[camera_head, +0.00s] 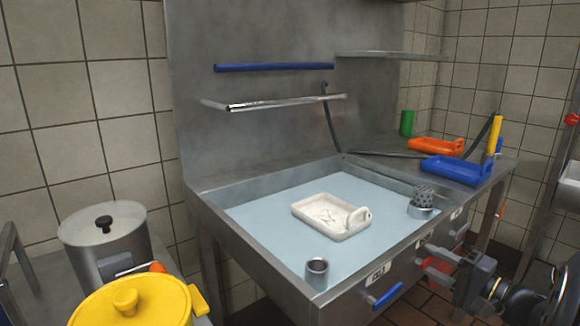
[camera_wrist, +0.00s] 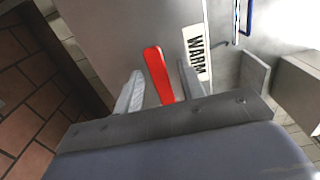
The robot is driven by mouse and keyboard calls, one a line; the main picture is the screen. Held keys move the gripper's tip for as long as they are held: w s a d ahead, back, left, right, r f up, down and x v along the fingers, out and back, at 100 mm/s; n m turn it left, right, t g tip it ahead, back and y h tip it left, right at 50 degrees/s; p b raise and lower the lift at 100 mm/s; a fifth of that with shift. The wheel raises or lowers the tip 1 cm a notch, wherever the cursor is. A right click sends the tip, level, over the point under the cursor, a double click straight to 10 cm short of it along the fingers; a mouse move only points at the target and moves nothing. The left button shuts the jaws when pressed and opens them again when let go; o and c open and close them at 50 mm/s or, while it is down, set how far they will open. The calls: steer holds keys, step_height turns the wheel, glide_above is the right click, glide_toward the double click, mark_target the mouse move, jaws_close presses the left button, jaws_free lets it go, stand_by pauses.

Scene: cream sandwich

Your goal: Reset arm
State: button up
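My gripper (camera_head: 432,258) is at the right of the head view, in front of the metal counter's drawer fronts. In the wrist view its two grey fingers (camera_wrist: 158,72) are apart, with a red handle (camera_wrist: 160,78) showing between them. Gaps show on both sides of the handle, so the fingers are not closed on it. The handle is on a metal front with a label (camera_wrist: 195,52) reading WARM. In the head view a bit of red (camera_head: 440,268) shows between the fingers. My arm extends in from the lower right.
The counter holds a white tray (camera_head: 325,226), a metal cup (camera_head: 317,270) and a perforated cylinder (camera_head: 424,193). Orange (camera_head: 436,146) and blue (camera_head: 455,170) trays sit behind. A blue drawer handle (camera_head: 387,296) juts out left of my gripper. Pots stand at lower left.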

steer(key=shift+s+d+r+m+p, duration=0.1)
steer(key=shift+r+m+p, duration=0.05)
steer(key=shift+m+p, duration=0.7)
steer(key=m+p, duration=0.1)
steer(key=p, duration=0.2)
steer(key=shift+f+m, duration=0.3)
steer(key=shift+m, duration=0.05)
steer(key=shift+f+m+p, duration=0.2)
steer(key=shift+m+p, duration=0.2)
steer(key=shift+p, duration=0.15)
